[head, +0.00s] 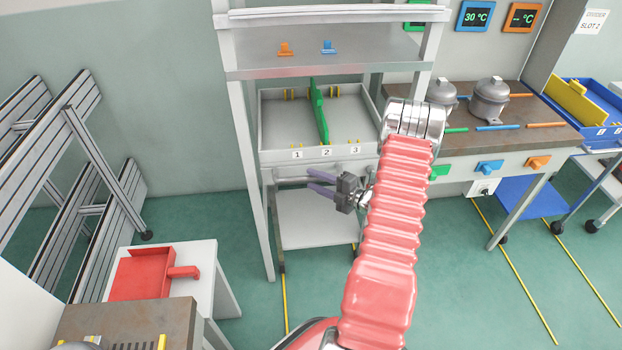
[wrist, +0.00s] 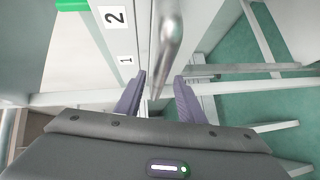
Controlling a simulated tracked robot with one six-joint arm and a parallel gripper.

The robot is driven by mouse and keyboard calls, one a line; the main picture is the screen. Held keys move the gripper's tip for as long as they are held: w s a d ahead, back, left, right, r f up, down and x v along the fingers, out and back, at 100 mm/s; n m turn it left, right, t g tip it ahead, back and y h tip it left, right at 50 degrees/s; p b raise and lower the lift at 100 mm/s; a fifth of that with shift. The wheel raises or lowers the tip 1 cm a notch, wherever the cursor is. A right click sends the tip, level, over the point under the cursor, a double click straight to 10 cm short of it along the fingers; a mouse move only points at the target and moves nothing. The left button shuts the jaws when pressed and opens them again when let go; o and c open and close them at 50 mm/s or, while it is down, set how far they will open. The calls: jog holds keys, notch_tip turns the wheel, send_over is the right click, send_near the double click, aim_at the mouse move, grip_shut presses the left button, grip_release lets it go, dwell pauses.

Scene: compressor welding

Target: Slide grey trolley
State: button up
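The grey trolley (head: 320,222) stands under a shelf frame in the head view. Its upper tray has slots numbered 1, 2 and 3, with a green divider (head: 319,112) upright at slot 2. A metal handle (wrist: 169,40) runs along the trolley's front. My gripper (head: 309,180) is in front of the trolley at handle height, fingers pointing left. In the wrist view, my gripper (wrist: 160,82) is open, with the handle's end lying in line with the gap between its purple fingers. I cannot tell whether either finger touches the handle.
The shelf frame (head: 242,130) has posts close beside the trolley. A white table (head: 207,268) with a red tray (head: 142,276) stands at lower left. A workbench (head: 520,120) with metal pots is at right. Green floor with yellow lines is open at lower right.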

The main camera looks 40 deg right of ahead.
jog(key=shift+x, duration=1.1)
jog(key=shift+c, duration=0.6)
grip_shut()
jog(key=shift+f, duration=0.1)
